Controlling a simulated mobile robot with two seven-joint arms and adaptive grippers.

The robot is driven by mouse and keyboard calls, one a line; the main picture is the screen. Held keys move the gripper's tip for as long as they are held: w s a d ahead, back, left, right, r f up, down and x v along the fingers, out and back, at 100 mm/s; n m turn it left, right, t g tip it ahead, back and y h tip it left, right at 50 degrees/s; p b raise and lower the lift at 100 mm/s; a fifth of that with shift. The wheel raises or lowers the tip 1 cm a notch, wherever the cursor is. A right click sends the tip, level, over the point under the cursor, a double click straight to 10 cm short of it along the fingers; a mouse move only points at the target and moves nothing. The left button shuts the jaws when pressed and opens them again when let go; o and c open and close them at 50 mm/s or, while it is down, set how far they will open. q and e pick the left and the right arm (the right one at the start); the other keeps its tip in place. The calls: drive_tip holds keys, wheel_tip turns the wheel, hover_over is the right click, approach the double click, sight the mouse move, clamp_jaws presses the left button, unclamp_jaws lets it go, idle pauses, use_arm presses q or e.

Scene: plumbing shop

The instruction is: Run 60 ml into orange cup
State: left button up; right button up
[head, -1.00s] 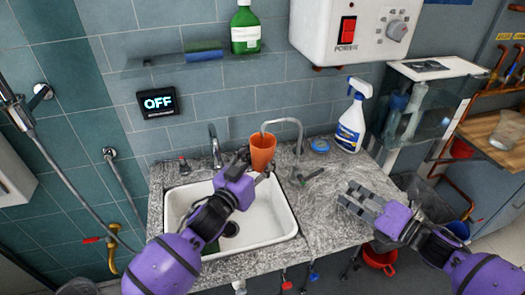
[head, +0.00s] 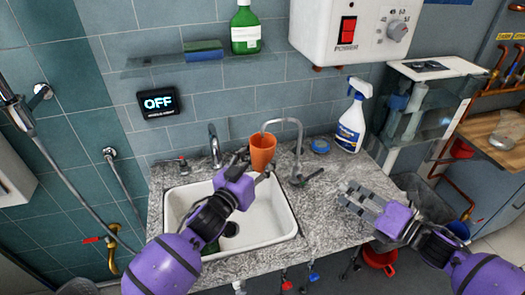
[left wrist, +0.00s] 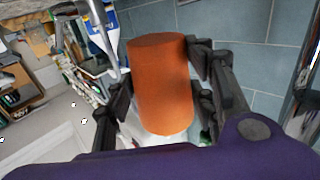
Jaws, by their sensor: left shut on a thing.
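The orange cup (head: 262,150) is upright under the spout end of the right-hand tap (head: 292,128), above the back of the white sink (head: 262,215). My left gripper (head: 248,166) is shut on the cup. In the left wrist view the cup (left wrist: 162,85) sits between the two dark fingers (left wrist: 160,92). Its inside is hidden, and no stream of water can be made out. A display (head: 158,103) on the wall reads "OFF". My right gripper (head: 362,200) is over the counter to the right of the sink, with its fingers apart and nothing between them.
A second tap (head: 214,145) stands behind the sink on the left. A spray bottle (head: 351,125) and a blue round tin (head: 320,146) stand at the back of the counter (head: 325,225). A lever handle (head: 310,177) lies right of the sink. A white heater box (head: 345,30) hangs above.

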idle(0.3)
use_arm(q)
drive_tip(key=v, duration=0.7)
drive_tip(key=shift+s+a, duration=0.15)
drive_tip(key=shift+s, duration=0.1)
